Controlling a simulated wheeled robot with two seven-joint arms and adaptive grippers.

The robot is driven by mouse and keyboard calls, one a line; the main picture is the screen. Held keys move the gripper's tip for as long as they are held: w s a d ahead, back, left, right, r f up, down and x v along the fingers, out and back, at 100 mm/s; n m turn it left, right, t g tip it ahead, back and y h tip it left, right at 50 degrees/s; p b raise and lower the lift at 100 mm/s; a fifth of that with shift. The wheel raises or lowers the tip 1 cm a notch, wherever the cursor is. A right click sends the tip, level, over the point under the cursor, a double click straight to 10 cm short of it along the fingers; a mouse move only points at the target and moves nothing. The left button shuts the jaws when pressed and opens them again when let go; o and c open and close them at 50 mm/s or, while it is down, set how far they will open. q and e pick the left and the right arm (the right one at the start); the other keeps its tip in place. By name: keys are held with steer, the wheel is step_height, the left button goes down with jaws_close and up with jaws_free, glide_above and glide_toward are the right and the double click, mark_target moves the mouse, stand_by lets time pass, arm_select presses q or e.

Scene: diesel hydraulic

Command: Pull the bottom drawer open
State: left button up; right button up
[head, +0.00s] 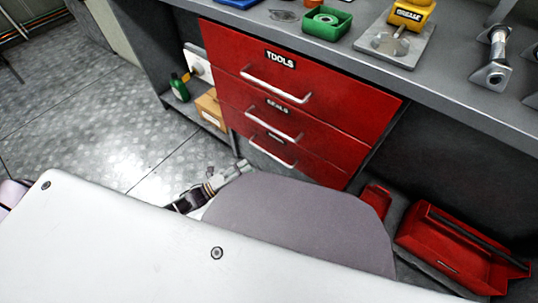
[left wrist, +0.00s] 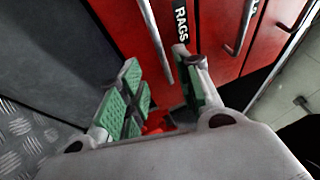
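The red drawer unit (head: 290,90) stands under the bench, with drawers labelled TOOLS and SEALS above the bottom drawer (head: 325,172). The bottom drawer looks shut. Its silver bar handle (head: 272,152) shows in the head view. In the left wrist view the RAGS label sits beside a silver handle (left wrist: 156,38). My left gripper (head: 240,167) is just in front of and below the bottom drawer's left side. In the left wrist view its green-padded fingers (left wrist: 158,75) are apart, with the handle's near end showing between them. Contact cannot be told. My right gripper is not in view.
A red toolbox (head: 460,250) lies on the floor at the right. A cardboard box (head: 211,110) and a green bottle (head: 179,88) stand on a low shelf left of the drawers. The metal floor (head: 90,120) at the left is clear.

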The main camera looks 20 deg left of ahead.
mark_target(269, 154)
arm_select(q)
steer(key=b+x, duration=0.2)
steer(key=x, duration=0.9)
steer(key=shift+w+d, duration=0.2)
steer(key=shift+r, duration=0.1)
jaws_close()
